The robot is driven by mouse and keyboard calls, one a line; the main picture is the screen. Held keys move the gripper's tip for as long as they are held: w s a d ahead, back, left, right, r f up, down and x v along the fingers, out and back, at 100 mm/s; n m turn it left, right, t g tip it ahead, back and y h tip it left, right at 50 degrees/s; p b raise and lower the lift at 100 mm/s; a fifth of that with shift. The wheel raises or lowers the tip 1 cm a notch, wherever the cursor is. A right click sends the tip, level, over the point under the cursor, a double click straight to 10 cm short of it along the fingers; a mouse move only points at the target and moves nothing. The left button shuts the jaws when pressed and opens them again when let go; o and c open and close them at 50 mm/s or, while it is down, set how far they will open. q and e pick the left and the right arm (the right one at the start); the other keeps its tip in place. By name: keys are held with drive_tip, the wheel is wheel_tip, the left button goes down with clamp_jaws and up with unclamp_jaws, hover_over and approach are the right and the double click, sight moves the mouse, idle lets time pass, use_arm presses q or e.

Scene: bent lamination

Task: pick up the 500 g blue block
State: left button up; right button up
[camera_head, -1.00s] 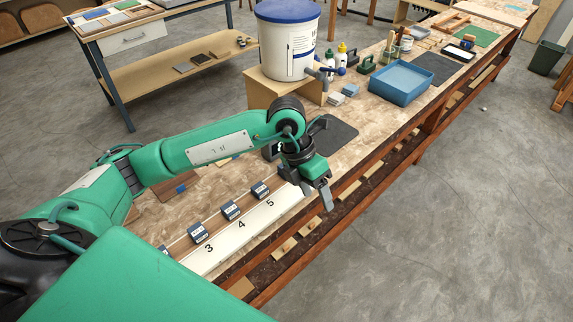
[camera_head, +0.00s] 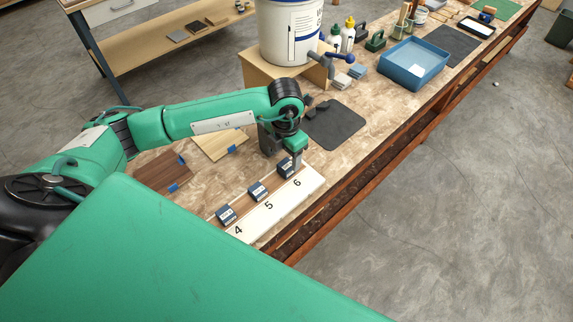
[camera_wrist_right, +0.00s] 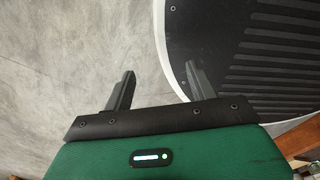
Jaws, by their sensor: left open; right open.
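Several small dark blue blocks with pale labels stand along a white numbered strip (camera_head: 252,226): one by the 4 (camera_head: 226,215), one by the 5 (camera_head: 257,191) and one by the 6 (camera_head: 286,167). The labels are too small to read, so I cannot tell which is 500 g. My left gripper (camera_head: 296,160) is open and points down at the block by the 6; whether its fingers are around that block or just beside it I cannot tell. My right gripper (camera_wrist_right: 158,86) is open and empty, over the floor beside a dark ribbed round-edged surface.
A large white tub (camera_head: 289,35) on a wooden stand (camera_head: 262,72) is behind the left arm. A dark mat (camera_head: 336,124) and a blue tray (camera_head: 413,65) lie further right. Wooden boards (camera_head: 162,174) lie left of the blocks.

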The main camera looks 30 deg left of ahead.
sight(287, 164)
use_arm(q)
drive_tip(key=shift+d+f+p, duration=0.1)
drive_tip(key=shift+f+p, duration=0.4)
wheel_tip(287, 164, down, 4)
drive_tip(key=shift+w+r+p, duration=0.15)
drive_tip(key=shift+p, duration=0.5)
drive_tip(key=shift+f, duration=0.3)
drive_tip(key=c, duration=1.2)
clamp_jaws()
use_arm(e)
drive_tip(key=shift+w+a+r, duration=0.25)
drive_tip(key=shift+w+r, duration=0.35)
drive_tip(key=shift+w+a+r, duration=0.2)
drive_tip(key=shift+w+r, duration=0.4)
use_arm(q)
drive_tip(key=shift+r, duration=0.1)
